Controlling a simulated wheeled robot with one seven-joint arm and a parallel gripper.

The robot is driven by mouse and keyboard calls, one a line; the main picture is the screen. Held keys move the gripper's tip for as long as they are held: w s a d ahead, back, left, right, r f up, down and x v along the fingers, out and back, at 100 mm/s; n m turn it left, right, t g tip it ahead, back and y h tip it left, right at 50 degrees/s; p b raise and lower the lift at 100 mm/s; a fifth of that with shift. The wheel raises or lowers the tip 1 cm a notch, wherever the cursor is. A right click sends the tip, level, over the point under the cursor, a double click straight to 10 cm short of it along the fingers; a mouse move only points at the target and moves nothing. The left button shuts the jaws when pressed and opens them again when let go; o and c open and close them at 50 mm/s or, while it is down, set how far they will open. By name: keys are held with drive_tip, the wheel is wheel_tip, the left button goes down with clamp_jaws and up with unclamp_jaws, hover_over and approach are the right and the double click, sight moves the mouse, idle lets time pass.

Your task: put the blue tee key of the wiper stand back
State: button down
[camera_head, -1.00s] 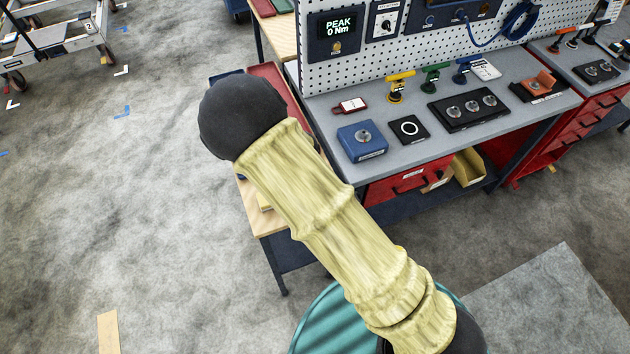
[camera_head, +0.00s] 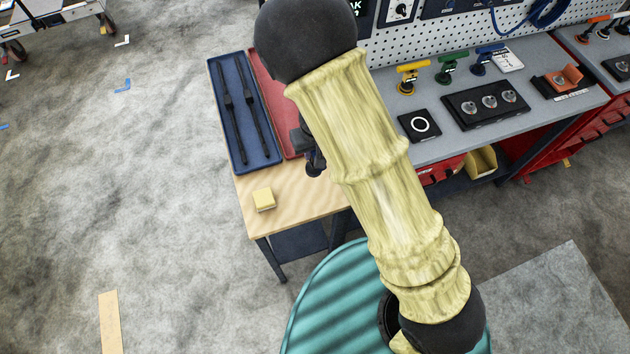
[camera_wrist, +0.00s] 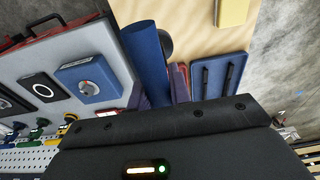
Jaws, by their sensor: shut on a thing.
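My gripper (camera_head: 307,150) shows only in part in the head view, below the black wrist joint, over the wooden side table. It is shut on a blue bar, which I take for the blue tee key (camera_wrist: 148,60). The key fills the middle of the wrist view, with a dark round part beside it. Its grip point is hidden. On the grey bench stand tee-shaped tools: a yellow one (camera_head: 412,75), a green one (camera_head: 449,62) and another blue one (camera_head: 488,52). A blue box with a silver knob (camera_wrist: 88,78) shows in the wrist view.
The wooden table (camera_head: 290,205) holds a blue tray (camera_head: 228,140) with two wiper-like black bars, a red tray (camera_head: 268,90) and a yellow block (camera_head: 264,199). On the grey bench lie a black plate with a white ring (camera_head: 420,125) and a black knob block (camera_head: 486,104). A pegboard rises behind.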

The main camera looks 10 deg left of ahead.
wheel_tip(320, 180, down, 6)
drive_tip(key=shift+w+f, duration=0.1)
drive_tip(key=shift+f, duration=0.05)
idle(0.3)
drive_tip(key=shift+f+b, duration=0.85)
drive_tip(key=shift+f, duration=1.05)
drive_tip(key=c, duration=1.3)
unclamp_jaws()
